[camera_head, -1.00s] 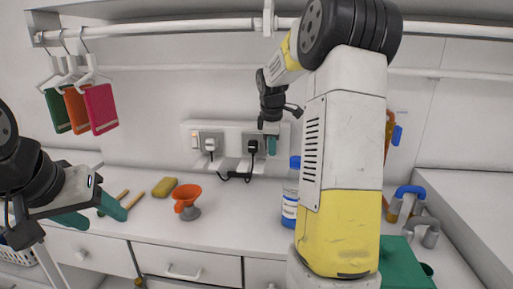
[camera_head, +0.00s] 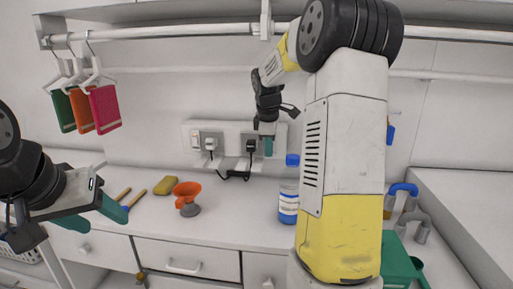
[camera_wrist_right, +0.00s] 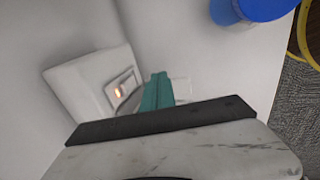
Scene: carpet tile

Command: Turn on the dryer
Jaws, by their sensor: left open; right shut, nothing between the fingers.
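A white socket panel (camera_head: 230,128) is on the back wall, with a white plug (camera_head: 210,143) at left and a black plug (camera_head: 251,146) at right, and a dark cord below. A pale switch (camera_head: 195,139) is at its left end. My right gripper (camera_head: 268,147) is shut and empty, just right of the black plug. In the right wrist view its teal fingers (camera_wrist_right: 157,91) are beside a switch with a small orange light (camera_wrist_right: 118,93); I cannot tell if they touch the panel. My left gripper (camera_head: 97,214) is open and empty at lower left. No dryer is identifiable.
Blue and grey tools (camera_head: 404,205) and a green container (camera_head: 397,263) are at right. Cloths (camera_head: 103,106) hang from the rail (camera_head: 180,32) above.

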